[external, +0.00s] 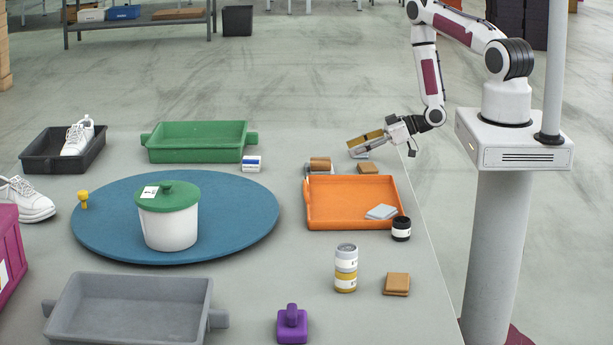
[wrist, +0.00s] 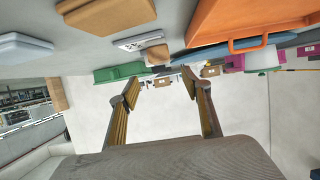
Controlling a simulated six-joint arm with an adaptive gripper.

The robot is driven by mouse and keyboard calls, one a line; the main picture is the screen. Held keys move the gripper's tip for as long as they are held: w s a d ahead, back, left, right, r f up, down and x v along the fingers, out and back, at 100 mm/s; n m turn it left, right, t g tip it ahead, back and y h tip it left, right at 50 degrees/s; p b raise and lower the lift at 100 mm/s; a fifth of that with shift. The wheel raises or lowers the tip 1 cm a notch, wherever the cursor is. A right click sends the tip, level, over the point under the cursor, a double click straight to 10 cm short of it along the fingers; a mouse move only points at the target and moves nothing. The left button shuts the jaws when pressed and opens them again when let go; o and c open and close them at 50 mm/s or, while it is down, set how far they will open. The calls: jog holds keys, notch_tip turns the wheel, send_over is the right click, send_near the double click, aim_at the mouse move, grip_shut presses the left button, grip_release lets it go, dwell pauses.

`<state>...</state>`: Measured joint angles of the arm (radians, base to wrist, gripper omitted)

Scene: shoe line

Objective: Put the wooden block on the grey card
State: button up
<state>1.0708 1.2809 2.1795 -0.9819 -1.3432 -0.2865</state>
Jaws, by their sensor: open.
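My gripper (external: 357,143) is open and empty, held above the far right part of the table; its two fingers (wrist: 160,88) also show apart in the wrist view. A brown block (external: 320,164), which looks like the wooden block, lies behind the orange tray; a small tan block in the wrist view (wrist: 156,55) may be the same. I cannot tell for sure which piece is the grey card. Another pale piece (external: 358,154) is partly hidden below my gripper.
The orange tray (external: 318,221) stands left of my base. A tan pad (external: 368,168) lies behind it, with another tan stack (external: 397,284) at the front right. A dark jar (external: 401,229), a can (external: 346,268) and a green tray (external: 197,155) also stand on the table.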

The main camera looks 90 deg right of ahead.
jog(key=shift+s+r, duration=0.15)
jog(key=shift+s, duration=0.05)
jog(key=shift+w, duration=0.1)
dwell(0.5)
jog(key=w+d+r+n+g+h, duration=0.15)
jog(key=w+r+g, duration=0.4)
jog(key=r, duration=0.75)
jog(key=a+r+h, duration=0.1)
jog(key=a+r, duration=0.2)
jog(key=r, duration=0.5)
jog(key=a+r+h, duration=0.1)
jog(key=a+r, duration=0.3)
jog(key=r, duration=0.3)
jog(key=s+a+r+m+g, duration=0.1)
jog(key=s+a+r+m, duration=0.1)
jog(key=s+a+r, duration=0.75)
jog(key=s+a+r+g+y, duration=0.1)
jog(key=s+a+r+y, duration=0.2)
jog(key=s+a, duration=1)
jog(key=shift+s+r, duration=0.15)
jog(key=shift+r, duration=0.2)
